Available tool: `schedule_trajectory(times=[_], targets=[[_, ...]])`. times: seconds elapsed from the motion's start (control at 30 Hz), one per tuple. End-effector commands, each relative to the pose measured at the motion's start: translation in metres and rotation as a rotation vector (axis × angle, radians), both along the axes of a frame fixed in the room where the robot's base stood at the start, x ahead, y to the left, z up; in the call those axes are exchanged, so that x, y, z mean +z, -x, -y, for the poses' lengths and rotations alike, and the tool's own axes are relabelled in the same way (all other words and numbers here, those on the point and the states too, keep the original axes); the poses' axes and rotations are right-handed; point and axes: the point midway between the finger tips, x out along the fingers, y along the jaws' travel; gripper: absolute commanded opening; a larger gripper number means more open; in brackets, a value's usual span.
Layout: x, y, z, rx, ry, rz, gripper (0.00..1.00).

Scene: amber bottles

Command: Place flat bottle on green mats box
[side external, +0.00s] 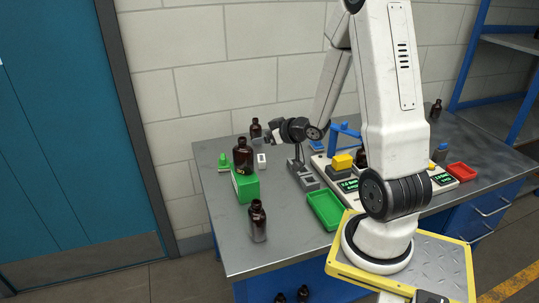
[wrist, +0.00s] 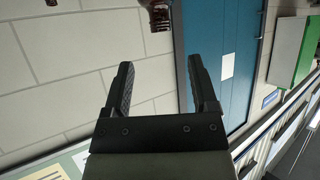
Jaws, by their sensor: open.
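A brown bottle (side external: 243,157) with a broad body stands upright on top of the green box (side external: 246,187) at the left of the bench. I cannot tell for sure that it is the flat one. My gripper (side external: 287,130) is to the right of this bottle and apart from it, pointing roughly level. In the wrist view the two fingers (wrist: 158,85) are wide apart with nothing between them. Part of a brown bottle (wrist: 158,14) shows beyond the fingers at the top edge, cut off by the frame.
Another brown bottle (side external: 258,221) stands on the bench in front of the green box, and one (side external: 256,130) stands behind it. The front left bench top is mostly clear.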

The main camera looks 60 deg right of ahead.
Motion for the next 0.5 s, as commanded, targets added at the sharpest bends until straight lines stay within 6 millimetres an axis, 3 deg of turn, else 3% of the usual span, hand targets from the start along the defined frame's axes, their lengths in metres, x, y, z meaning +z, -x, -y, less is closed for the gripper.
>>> schedule_trajectory(times=[0.5], targets=[[-0.0007, -0.0020, -0.0032, -0.001, 0.004, -0.016, 0.75]])
